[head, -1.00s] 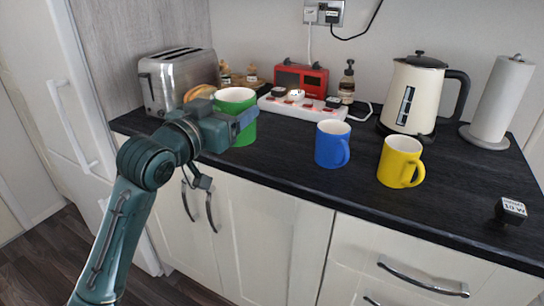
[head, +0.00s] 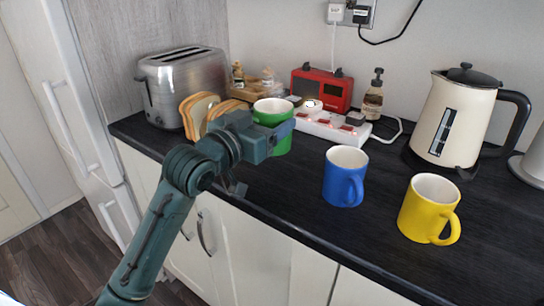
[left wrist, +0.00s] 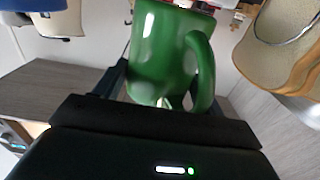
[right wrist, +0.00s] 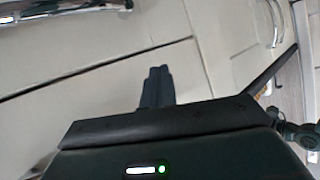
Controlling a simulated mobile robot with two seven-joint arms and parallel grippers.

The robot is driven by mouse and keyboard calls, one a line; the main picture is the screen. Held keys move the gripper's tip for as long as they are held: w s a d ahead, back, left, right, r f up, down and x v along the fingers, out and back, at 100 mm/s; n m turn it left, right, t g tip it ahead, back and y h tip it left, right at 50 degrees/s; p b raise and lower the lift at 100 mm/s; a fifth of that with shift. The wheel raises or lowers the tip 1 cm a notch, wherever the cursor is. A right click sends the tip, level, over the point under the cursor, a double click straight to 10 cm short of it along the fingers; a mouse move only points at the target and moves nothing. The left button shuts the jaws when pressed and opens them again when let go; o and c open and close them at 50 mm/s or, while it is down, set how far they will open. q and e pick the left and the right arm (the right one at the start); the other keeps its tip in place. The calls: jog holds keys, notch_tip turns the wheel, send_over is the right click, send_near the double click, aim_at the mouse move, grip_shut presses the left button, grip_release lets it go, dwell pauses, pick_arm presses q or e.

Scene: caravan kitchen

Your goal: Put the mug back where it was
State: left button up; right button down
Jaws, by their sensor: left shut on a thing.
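The left wrist view shows the mug (left wrist: 160,55) between the fingers, handle to the right. I cannot tell whether its base touches the counter. A blue mug (head: 342,180) and a yellow mug (head: 424,210) stand to the right. My right gripper (right wrist: 157,87) shows only in its wrist view, fingers together and empty, before pale cabinet fronts.
A toaster (head: 184,82) and bread slices (head: 194,112) stand left of the green mug. A red radio (head: 322,88), a white power strip (head: 335,128), a bottle (head: 373,98) and a kettle (head: 445,120) line the back. Dark counter (head: 303,180) is bare between the green and blue mugs.

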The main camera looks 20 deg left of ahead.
pick_arm(q)
jog(key=shift+f+b, duration=0.55)
jog(key=shift+f, duration=2.7)
jog(key=o, duration=1.8)
jog(key=shift+o, duration=0.2)
jog(key=shift+s, duration=0.15)
jog(key=v, duration=1.2)
jog(key=s+d+f+g, duration=0.1)
jog(key=s+d+f, duration=0.1)
jog(key=s+f, duration=0.2)
jog(key=s+d+f+n+g+y, duration=0.1)
jog(key=s+f, duration=0.4)
jog(key=f, duration=0.6)
jog(key=s+d+f+g, duration=0.2)
jog(key=s+d+f, duration=0.1)
jog(key=f, duration=0.5)
jog(key=shift+s+f+n, duration=0.2)
jog(key=shift+s+n, duration=0.2)
jog(key=shift+s, duration=0.45)
